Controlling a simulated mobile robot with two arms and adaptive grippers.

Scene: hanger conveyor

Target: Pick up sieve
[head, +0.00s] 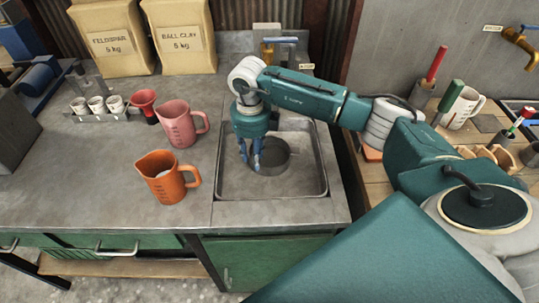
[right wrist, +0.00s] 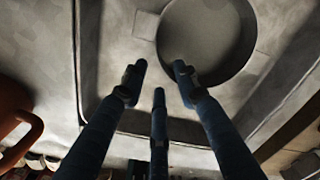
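The sieve (head: 275,157) is a dark grey round pan lying in the metal sink basin (head: 230,186). The right wrist view shows the sieve (right wrist: 207,40) as a round disc with a dark rim, at top centre-right. My right gripper (head: 250,160) points down over the basin at the sieve's left side. Its three blue-grey fingers (right wrist: 160,72) are spread with nothing between them. One fingertip overlaps the sieve's rim in the wrist view; I cannot tell whether it touches. The gripper hides part of the sieve's left edge in the head view. My left gripper is not in view.
An orange jug (head: 168,180) and a pink jug (head: 176,126) stand left of the sink. A red funnel (head: 143,100) and small cups stand behind. A tap (head: 268,50) is at the sink's back. A wooden bench (head: 375,178) with tools is right.

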